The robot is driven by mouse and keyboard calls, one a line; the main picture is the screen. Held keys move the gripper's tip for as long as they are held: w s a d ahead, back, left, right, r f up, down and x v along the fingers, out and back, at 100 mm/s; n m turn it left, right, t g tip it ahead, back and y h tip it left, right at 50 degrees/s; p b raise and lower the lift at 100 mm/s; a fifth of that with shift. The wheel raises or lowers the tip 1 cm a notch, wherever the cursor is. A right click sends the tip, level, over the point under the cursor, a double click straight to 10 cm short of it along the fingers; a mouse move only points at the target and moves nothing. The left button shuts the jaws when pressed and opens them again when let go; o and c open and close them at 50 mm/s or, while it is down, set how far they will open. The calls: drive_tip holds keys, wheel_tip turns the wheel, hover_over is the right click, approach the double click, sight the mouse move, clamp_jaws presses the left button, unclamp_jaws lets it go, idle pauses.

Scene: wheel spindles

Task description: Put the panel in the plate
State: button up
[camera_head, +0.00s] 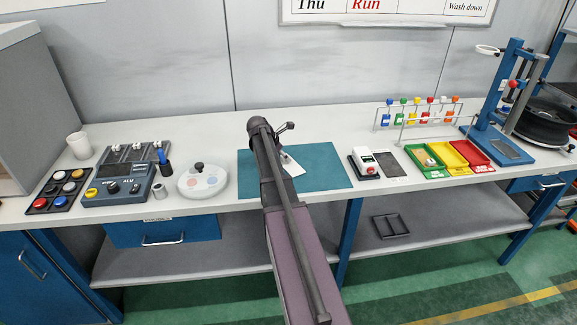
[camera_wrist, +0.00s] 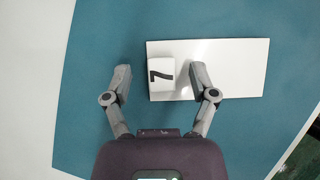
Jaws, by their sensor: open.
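A flat white rectangular panel (camera_wrist: 225,65) lies on the teal mat in the wrist view. A small raised white block (camera_wrist: 161,84) with a dark 7-like mark sits at its left end. In the head view the panel (camera_head: 292,165) is partly hidden behind my arm. My gripper (camera_wrist: 161,67) is open, with one finger on each side of the block and gaps showing. A round white plate (camera_head: 190,184) with pale coloured spots and a dark knob stands left of the mat; I cannot tell whether it is the task's plate.
The teal mat (camera_head: 328,168) is otherwise clear. A grey control box (camera_head: 122,187) and a button pad (camera_head: 60,190) stand to the left. A white-and-black device (camera_head: 366,163), coloured trays (camera_head: 470,152), a tag rack (camera_head: 418,113) and a blue stand (camera_head: 490,143) are to the right.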

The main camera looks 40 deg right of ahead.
idle(0.3)
clamp_jaws()
drive_tip(key=shift+r, duration=0.2)
wheel_tip(320, 180, up, 3)
drive_tip(key=p, duration=0.3)
drive_tip(key=shift+p, duration=0.3)
drive_tip(key=shift+s+a+r, duration=0.15)
drive_tip(key=shift+r, duration=0.15)
drive_tip(key=s+a, duration=0.3)
drive_tip(key=a, duration=0.1)
drive_tip(key=s+a+p, duration=0.1)
drive_tip(key=s+a, duration=0.2)
drive_tip(key=a, duration=0.1)
drive_tip(key=s+a+r, duration=0.1)
drive_tip(key=s+a, duration=0.3)
